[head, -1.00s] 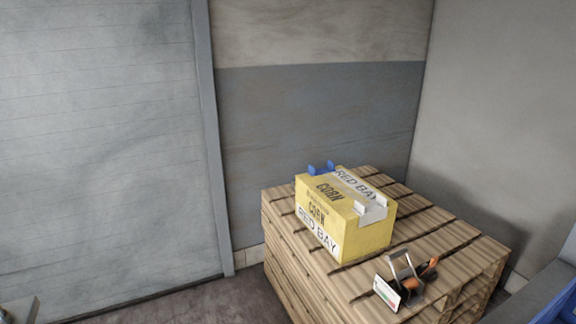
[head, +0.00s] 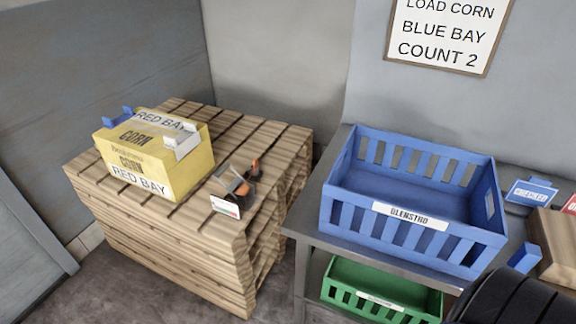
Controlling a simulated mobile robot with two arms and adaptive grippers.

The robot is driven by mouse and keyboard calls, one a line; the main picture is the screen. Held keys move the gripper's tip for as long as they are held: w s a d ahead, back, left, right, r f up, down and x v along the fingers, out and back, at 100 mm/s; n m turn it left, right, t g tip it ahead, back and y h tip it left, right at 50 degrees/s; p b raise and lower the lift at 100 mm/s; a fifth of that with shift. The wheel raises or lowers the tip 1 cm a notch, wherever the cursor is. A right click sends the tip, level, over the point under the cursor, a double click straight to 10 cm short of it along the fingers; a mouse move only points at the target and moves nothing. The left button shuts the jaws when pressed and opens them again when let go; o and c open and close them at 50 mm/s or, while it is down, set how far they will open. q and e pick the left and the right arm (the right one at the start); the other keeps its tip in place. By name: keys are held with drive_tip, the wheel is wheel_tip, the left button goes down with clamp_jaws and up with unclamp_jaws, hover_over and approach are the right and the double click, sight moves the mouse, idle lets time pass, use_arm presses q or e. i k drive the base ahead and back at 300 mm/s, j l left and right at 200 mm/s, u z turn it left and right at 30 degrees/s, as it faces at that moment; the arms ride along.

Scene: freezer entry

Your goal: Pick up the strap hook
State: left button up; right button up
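A small grey holder (head: 228,180) with a white label card (head: 225,206) stands on the front right part of the wooden pallet stack. A dark tool with an orange end (head: 254,167) sits in or against this holder. It may be the strap hook, but it is too small to tell. Neither of my grippers shows in the head view.
A yellow corn carton (head: 150,160) marked RED BAY sits on the pallet stack (head: 285,140), left of the holder. A blue slatted crate (head: 345,208) stands on a grey table at right, above a green crate (head: 350,297). A ribbed black shape fills the lower right corner.

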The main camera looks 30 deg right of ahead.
sight(256, 172)
drive_tip(key=z, duration=0.8)
drive_tip(key=u, duration=0.95)
drive_tip(key=i+j, duration=0.15)
drive_tip(key=i, duration=0.35)
drive_tip(key=i+j+z, duration=0.1)
drive_tip(key=i, duration=0.4)
drive_tip(key=z, duration=1.3)
drive_tip(key=i+j+z, duration=0.1)
drive_tip(key=z, duration=0.2)
drive_tip(key=j+z, duration=0.1)
drive_tip(key=z, duration=0.2)
drive_tip(key=i, duration=0.05)
